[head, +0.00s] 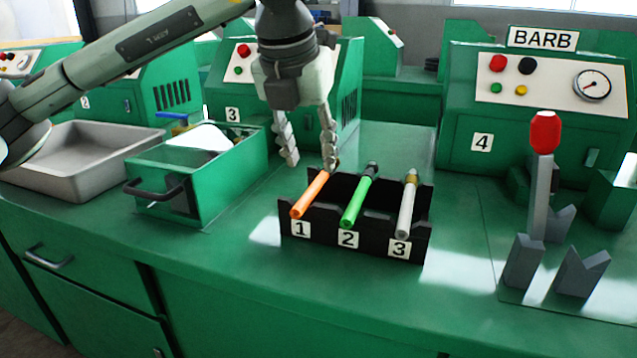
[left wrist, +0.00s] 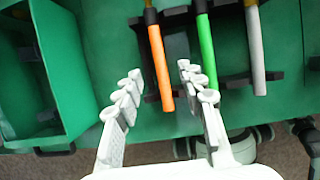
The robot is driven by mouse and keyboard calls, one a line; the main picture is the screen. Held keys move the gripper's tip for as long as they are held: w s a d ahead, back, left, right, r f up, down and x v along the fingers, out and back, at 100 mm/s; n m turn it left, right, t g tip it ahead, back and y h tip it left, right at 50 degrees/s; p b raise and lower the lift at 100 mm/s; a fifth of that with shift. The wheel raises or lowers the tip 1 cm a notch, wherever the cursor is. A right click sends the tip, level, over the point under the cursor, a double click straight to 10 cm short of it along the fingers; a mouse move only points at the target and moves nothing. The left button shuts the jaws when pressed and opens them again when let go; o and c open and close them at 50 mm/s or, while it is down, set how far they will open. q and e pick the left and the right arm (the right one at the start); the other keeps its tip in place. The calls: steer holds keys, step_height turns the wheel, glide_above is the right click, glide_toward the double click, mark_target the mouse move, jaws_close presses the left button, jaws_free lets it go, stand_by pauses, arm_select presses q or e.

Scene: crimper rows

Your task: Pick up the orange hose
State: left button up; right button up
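The orange hose (head: 311,194) lies in slot 1 of a black rack (head: 352,246), at the rack's left end. My left gripper (head: 308,166) is open above and behind the rack, near the hose's far end. The fingers appear apart from the hose, with nothing held. My right gripper is not in view.
A green hose (head: 358,202) lies in slot 2 and a grey hose (head: 407,205) in slot 3. A green open bin (head: 172,190) and a grey tray (head: 88,165) stand left. A red-topped lever (head: 543,170) stands right. The counter before the rack is clear.

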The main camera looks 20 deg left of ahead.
mark_target(314, 184)
arm_select(q)
steer(key=x, duration=0.4)
steer(key=shift+a+f, duration=0.1)
steer(key=shift+f, duration=0.3)
steer(key=shift+w+f, duration=0.2)
steer(key=shift+f, duration=0.3)
jaws_close()
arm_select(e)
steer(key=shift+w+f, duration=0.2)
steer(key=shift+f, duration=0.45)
